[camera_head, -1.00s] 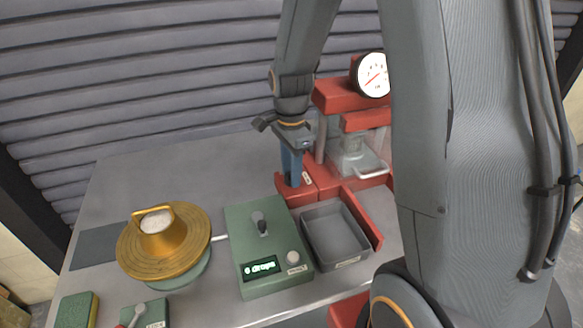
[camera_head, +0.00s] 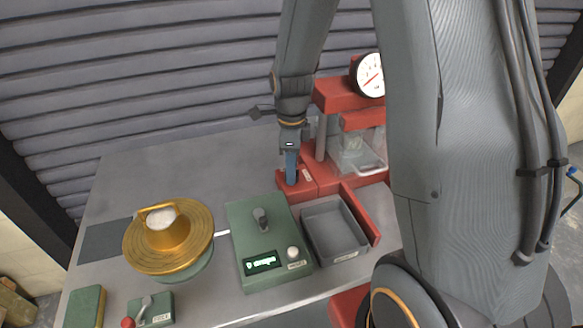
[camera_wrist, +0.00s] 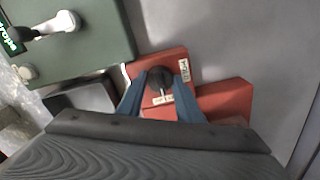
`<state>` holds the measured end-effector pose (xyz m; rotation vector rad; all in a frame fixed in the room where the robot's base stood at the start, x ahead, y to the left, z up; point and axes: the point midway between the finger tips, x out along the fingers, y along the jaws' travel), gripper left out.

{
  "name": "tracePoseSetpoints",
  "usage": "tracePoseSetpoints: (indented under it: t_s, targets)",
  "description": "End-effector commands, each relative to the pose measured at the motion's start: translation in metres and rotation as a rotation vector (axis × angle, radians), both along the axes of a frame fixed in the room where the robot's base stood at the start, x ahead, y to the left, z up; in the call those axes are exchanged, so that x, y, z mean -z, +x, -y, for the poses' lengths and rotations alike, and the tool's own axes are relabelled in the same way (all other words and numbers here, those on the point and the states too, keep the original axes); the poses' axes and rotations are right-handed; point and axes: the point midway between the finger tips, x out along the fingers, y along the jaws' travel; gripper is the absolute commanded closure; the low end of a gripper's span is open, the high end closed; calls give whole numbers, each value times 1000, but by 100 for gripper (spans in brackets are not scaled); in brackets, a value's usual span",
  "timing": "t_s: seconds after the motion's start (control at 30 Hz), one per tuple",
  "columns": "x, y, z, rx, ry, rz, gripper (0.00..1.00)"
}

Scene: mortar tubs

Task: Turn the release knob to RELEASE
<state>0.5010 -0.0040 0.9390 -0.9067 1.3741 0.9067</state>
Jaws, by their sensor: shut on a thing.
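The release knob (camera_wrist: 157,79) is a dark round knob with a pale pointer line on a red block (camera_wrist: 226,96), in the wrist view. Its pointer faces the lower white label (camera_wrist: 164,99); a second label (camera_wrist: 184,70) is at its right. I cannot read either label surely. My gripper (camera_wrist: 160,92) has its two blue fingers shut on the knob from both sides. In the head view my gripper (camera_head: 291,168) points down at the red base (camera_head: 318,178) of the press, and its fingers hide the knob.
The red press has a dial gauge (camera_head: 370,76) and a clear guard (camera_head: 356,155) right of my gripper. A grey tray (camera_head: 334,231), a green control box (camera_head: 266,240) and a brass cone on a round table (camera_head: 168,238) stand in front and left. The back left of the bench is clear.

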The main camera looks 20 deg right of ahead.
Motion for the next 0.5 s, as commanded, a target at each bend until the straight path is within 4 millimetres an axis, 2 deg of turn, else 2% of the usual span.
tracePoseSetpoints:
  t_s: [0.37, 0.4, 0.5]
  targets:
    - [-1, 1, 0, 4, 0, 3, 90]
    - [-1, 1, 0, 4, 0, 3, 65]
    - [-1, 1, 0, 4, 0, 2, 49]
